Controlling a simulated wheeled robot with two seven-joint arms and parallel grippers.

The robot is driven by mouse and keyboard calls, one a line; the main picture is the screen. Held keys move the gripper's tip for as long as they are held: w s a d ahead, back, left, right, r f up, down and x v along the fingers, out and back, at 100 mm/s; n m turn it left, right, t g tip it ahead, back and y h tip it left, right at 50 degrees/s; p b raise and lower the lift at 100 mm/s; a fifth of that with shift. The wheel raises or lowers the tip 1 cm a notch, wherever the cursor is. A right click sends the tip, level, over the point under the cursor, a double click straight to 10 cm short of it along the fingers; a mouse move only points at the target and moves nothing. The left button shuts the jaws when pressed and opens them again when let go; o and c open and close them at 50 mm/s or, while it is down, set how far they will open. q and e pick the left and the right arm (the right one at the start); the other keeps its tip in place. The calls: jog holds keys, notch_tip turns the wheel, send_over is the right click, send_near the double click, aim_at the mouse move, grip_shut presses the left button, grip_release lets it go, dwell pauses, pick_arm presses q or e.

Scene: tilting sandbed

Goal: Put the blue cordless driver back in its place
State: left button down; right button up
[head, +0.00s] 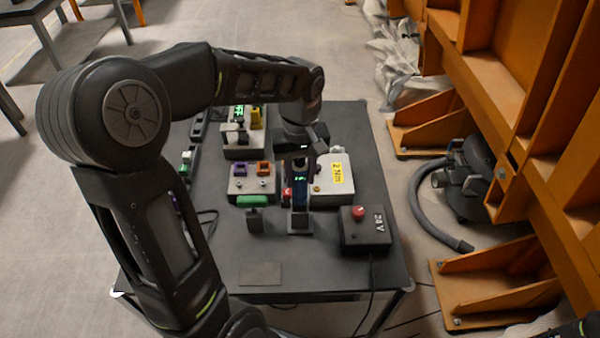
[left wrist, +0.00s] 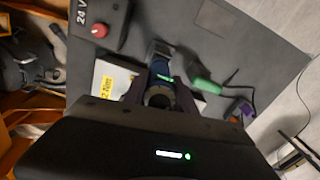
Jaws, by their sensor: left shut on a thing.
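The blue cordless driver (head: 300,192) is in my left gripper (head: 301,158), which is shut on it above the table. In the left wrist view the driver (left wrist: 161,76) shows between the fingers, with a small lit green mark on its blue body. A dark square piece (head: 300,223) is at the driver's lower end; I cannot tell whether it is the driver's foot or a holder, nor whether it touches the table. My right gripper is not in view.
On the dark table (head: 260,273) are a white box marked 2 Nm (head: 334,178), a 24 V box (head: 366,236) with a red button, a grey box (head: 241,188) with purple and orange pieces, and a green tool (head: 252,201). The table's front left is mostly clear.

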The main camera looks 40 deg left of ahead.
pick_arm(q)
jog(key=shift+f+b, duration=0.65)
jog(key=shift+f, duration=0.25)
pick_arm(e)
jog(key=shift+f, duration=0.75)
pick_arm(q)
jog(key=shift+c, duration=2.2)
grip_release()
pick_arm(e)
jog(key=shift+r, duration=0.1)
pick_arm(q)
jog(key=shift+r, duration=0.15)
notch_tip(320, 180, up, 8)
jog(key=p, duration=0.6)
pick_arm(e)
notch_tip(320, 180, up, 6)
